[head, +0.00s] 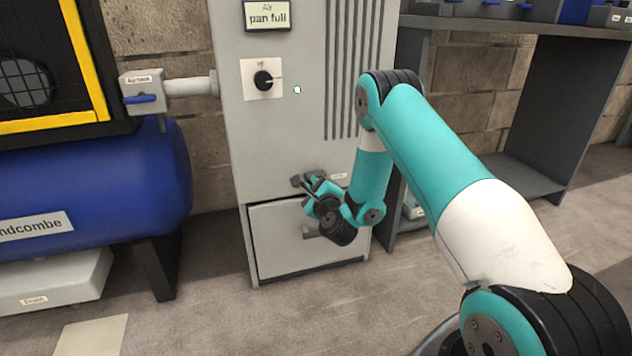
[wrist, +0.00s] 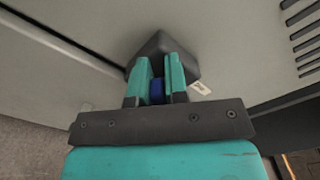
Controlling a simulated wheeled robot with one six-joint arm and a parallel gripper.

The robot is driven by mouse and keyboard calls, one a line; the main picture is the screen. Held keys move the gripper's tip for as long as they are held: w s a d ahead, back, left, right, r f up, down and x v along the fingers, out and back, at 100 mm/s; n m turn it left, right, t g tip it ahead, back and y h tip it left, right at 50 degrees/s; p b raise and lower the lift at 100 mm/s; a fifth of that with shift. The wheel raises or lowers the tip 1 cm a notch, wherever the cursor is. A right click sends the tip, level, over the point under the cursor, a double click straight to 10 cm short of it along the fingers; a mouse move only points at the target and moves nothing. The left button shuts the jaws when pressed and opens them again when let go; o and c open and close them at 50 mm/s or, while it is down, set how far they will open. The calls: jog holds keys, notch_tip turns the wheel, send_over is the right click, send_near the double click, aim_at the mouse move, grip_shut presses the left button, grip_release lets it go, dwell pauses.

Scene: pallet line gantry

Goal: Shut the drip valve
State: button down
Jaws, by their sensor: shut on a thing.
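My gripper (head: 312,184) is low at the front of the grey cabinet, just above its lower drawer. In the wrist view its two teal fingers (wrist: 158,80) are shut on a small blue lever (wrist: 157,91). The lever is mostly hidden between the fingers. A dark grey block (wrist: 163,45), apparently the valve body, sits behind the fingertips against the cabinet. A small white label (head: 338,176) is beside it, too small to read, and also shows in the wrist view (wrist: 201,88). The lever's angle cannot be told.
The grey cabinet (head: 285,140) carries a "pan full" display (head: 267,16) and a dial (head: 263,80). The lower drawer (head: 285,245) looks shut. A blue tank (head: 90,185) and a valve with a blue lever (head: 143,98) are left. A dark bench (head: 560,110) stands right.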

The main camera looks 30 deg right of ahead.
jog(key=shift+a+f+n+p, duration=0.1)
jog(key=shift+f+n+p, duration=0.1)
jog(key=shift+n+p, duration=1.25)
jog(key=shift+a+f+n+p, duration=0.15)
jog(key=shift+n+p, duration=0.5)
jog(key=shift+n, duration=1.6)
jog(key=shift+d+f, duration=0.1)
jog(key=c, duration=1.1)
grip_release()
